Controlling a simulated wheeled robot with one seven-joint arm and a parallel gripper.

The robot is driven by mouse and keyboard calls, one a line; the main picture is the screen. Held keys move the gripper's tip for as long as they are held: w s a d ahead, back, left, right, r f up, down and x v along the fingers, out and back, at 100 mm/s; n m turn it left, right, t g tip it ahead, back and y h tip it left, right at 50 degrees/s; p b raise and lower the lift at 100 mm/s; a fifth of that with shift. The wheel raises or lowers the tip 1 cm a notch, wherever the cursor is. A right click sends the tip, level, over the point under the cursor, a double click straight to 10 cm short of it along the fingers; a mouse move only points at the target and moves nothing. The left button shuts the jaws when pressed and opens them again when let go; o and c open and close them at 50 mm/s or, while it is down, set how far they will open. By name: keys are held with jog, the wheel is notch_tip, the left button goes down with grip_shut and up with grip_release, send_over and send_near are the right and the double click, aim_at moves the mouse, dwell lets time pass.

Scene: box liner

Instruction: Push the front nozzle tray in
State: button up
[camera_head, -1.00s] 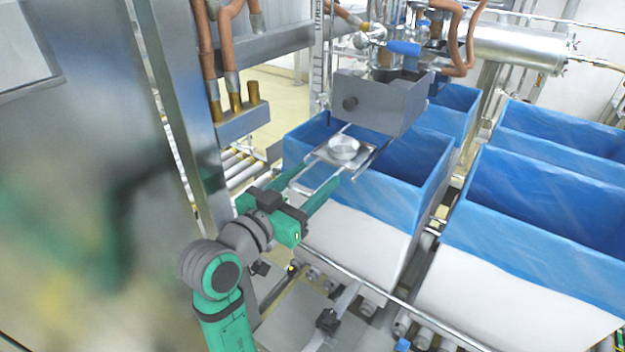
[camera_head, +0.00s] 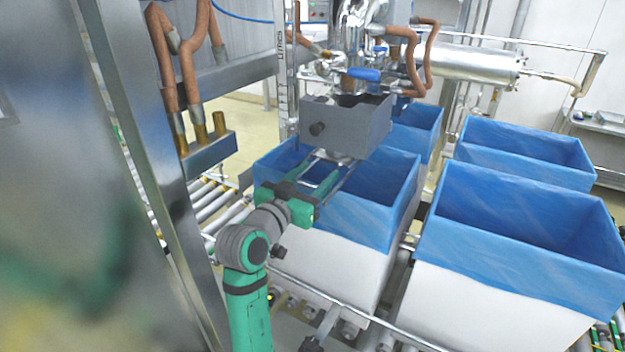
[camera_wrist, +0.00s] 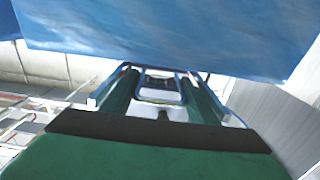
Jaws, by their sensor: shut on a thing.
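The front nozzle tray (camera_head: 333,155) is a metal plate on thin rails under the grey nozzle housing (camera_head: 345,122). Most of it is under the housing; only its front edge and rails show. My gripper (camera_head: 322,178) has two green fingers at the tray's front end, above the near blue-lined box (camera_head: 368,212). In the wrist view the fingers lie along both sides of the tray's looped metal frame (camera_wrist: 160,96), and my gripper is shut on it. The round cup on the tray is hidden.
More blue-lined boxes (camera_head: 520,235) stand to the right and behind. A steel post (camera_head: 150,190) rises close to the left of my arm. Copper-coloured hoses (camera_head: 185,65) hang at the upper left. A roller conveyor (camera_head: 212,195) runs on the left.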

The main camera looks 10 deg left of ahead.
jog(key=o, duration=1.2)
jog(key=shift+s+d+f, duration=0.1)
jog(key=shift+d, duration=0.05)
jog(key=shift+s, duration=0.1)
